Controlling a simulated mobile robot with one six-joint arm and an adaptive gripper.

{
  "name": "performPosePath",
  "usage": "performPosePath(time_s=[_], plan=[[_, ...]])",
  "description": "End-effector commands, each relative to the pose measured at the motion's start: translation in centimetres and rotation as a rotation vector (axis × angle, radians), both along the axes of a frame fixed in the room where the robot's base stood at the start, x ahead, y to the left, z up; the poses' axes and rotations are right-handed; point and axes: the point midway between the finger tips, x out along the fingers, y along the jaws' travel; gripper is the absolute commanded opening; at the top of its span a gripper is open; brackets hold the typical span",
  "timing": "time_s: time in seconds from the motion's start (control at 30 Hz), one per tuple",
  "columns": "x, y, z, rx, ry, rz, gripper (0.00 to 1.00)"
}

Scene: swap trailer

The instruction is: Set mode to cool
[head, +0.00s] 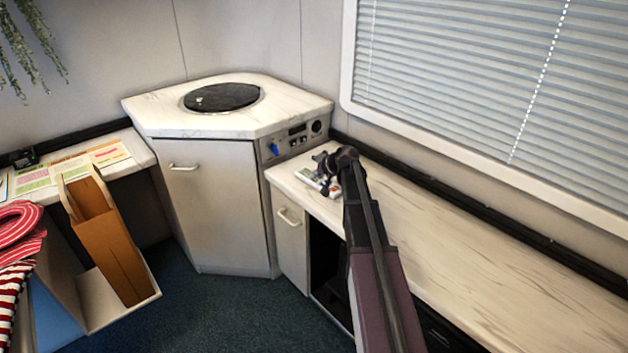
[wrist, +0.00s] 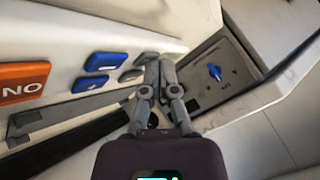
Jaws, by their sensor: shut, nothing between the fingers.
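A white panel-like device (wrist: 100,30) fills the upper left of the wrist view. It bears an orange button (wrist: 24,84) lettered "NO", two blue buttons (wrist: 105,62) and several grey buttons (wrist: 133,74). My gripper (wrist: 159,62) is shut and empty, with its fingertips at or just over the grey buttons; I cannot tell whether they touch. In the head view my gripper (head: 327,176) is over a small white device (head: 309,178) on the right counter, partly hidden by it. A grey panel with a blue knob (wrist: 215,72) stands beyond; I cannot read any mode marking.
The blue knob (head: 274,150) is on the front of the corner cabinet (head: 215,205), which has a dark round inset (head: 222,97) on top. Papers (head: 75,168) lie on the left counter.

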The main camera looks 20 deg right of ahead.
Motion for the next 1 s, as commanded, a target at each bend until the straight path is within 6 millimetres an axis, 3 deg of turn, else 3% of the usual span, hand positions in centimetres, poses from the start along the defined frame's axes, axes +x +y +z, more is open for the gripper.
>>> performPosePath(time_s=[1.0], plan=[[0.0,0.0,2.6,0.000,0.000,0.000,0.00]])
